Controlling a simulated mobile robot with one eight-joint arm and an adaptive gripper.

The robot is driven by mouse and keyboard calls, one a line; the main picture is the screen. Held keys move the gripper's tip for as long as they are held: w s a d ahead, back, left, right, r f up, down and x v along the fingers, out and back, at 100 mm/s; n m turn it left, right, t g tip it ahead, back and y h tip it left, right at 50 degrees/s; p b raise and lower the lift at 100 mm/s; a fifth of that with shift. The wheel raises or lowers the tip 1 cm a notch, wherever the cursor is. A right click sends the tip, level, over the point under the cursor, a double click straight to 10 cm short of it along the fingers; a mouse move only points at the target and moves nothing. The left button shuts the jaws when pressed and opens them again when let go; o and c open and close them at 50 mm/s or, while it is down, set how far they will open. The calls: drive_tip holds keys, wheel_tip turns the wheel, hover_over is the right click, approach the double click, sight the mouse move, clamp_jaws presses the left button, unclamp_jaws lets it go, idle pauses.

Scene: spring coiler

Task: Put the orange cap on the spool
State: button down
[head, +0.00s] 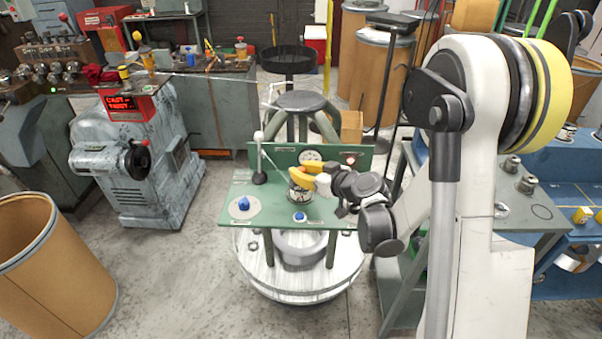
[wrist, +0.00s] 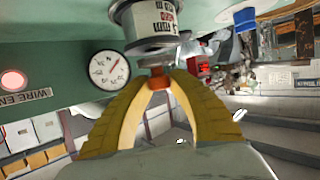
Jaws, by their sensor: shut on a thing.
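My gripper (head: 301,180) is over the green bench, its yellow fingers beside the top of the spool. In the wrist view its fingertips (wrist: 157,81) are shut on the small orange cap (wrist: 158,83). The spool (wrist: 156,22) is a pale cylinder with a printed label, close in front of the fingertips in the wrist view. In the head view the spool (head: 298,195) stands on the bench, partly hidden by the fingers. The cap is lined up near the spool's end; I cannot tell whether they touch. The cap is not clear in the head view.
The green bench (head: 268,213) carries a lever (head: 259,165) at left, a blue knob (head: 243,203) and a blue button (head: 299,216) in front. A dial (wrist: 110,69) and a red lamp (wrist: 13,81) are on the panel behind. A stool (head: 299,101) stands behind the bench.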

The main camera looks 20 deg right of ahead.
drive_tip(key=shift+f+b, duration=0.4)
drive_tip(key=shift+b, duration=0.15)
drive_tip(key=shift+f, duration=0.15)
drive_tip(key=c, duration=1.3)
unclamp_jaws()
